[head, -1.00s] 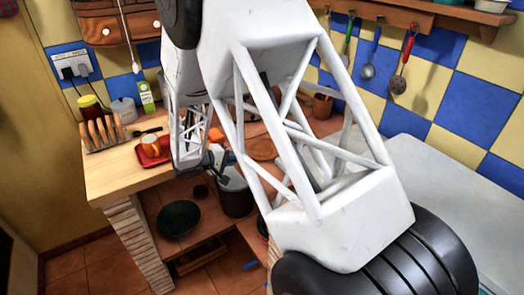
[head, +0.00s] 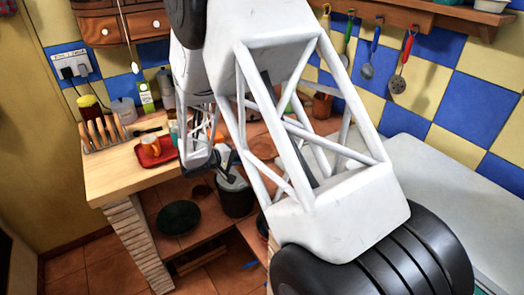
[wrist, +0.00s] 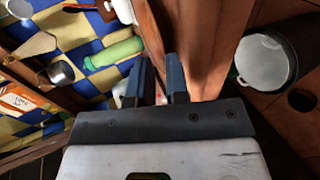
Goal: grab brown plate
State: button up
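A brown round thing (head: 263,147), likely the brown plate, lies on the counter in the head view. It is partly hidden behind my arm's white struts. My gripper (head: 230,160) is near the counter's front edge, to the left of that thing, above the dark pot. In the wrist view my gripper (wrist: 160,85) shows two dark blue-grey fingers with a narrow gap between them. Brown wood shows just beyond them, and I see no plate held. I cannot pick out the plate for certain in the wrist view.
A dark pot (head: 236,194) and a dark round dish (head: 179,217) stand on the lower shelf; the pot also shows in the wrist view (wrist: 266,62).

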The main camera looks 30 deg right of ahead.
jog(key=shift+d, duration=0.1)
jog(key=shift+x, duration=2.5)
grip_shut()
